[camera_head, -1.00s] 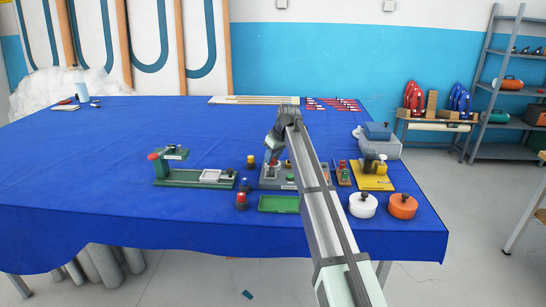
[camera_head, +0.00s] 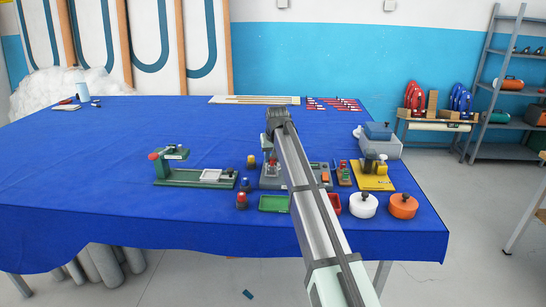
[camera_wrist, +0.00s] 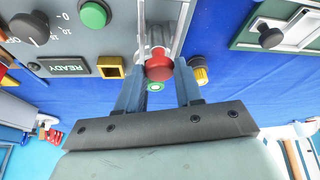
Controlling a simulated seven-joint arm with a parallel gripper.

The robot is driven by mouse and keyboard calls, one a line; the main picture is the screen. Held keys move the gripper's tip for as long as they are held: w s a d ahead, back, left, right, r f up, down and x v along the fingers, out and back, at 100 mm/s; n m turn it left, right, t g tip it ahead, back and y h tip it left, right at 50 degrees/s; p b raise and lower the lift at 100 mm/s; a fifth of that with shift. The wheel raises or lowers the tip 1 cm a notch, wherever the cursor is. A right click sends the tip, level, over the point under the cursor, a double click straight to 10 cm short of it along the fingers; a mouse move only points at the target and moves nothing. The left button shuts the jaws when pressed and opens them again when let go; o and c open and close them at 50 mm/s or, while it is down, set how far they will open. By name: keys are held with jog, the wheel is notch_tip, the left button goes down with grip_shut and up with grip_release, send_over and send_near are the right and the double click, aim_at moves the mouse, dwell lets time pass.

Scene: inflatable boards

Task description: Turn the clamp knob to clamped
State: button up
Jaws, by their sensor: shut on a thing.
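The red knob (camera_wrist: 159,67) sits on a clear and metal mount at the edge of a grey control panel (camera_wrist: 105,40) in the wrist view. My gripper (camera_wrist: 159,75) has its two blue fingers on either side of this knob and is shut on it. I cannot read any clamp marking or tell the knob's turned position. In the head view, the grey panel (camera_head: 270,183) stands at the table's front, and my arm covers part of it and hides the grip.
The panel carries a black dial (camera_wrist: 30,28), a green button (camera_wrist: 94,14) and a READY label. A green fixture (camera_head: 195,177) stands left. A yellow fixture (camera_head: 372,182), white pot (camera_head: 363,205) and orange pot (camera_head: 403,206) stand right. The blue table's (camera_head: 130,140) left is mostly clear.

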jog(key=m+h, duration=0.1)
jog(key=m, duration=0.3)
jog(key=m+h, duration=0.1)
jog(key=m, duration=0.1)
jog(key=shift+a+m+h, duration=0.25)
jog(key=shift+m+h, duration=0.05)
jog(key=m+h, duration=0.1)
jog(key=m, duration=0.1)
jog(key=m+g, duration=0.1)
jog(key=m, duration=0.2)
jog(key=shift+w+a+h, duration=0.1)
jog(key=shift+h, duration=0.3)
jog(key=shift+m, duration=0.4)
jog(key=o, duration=1)
jog(key=v, duration=1.3)
jog(key=shift+a+r, duration=0.15)
jog(key=shift+r, duration=0.25)
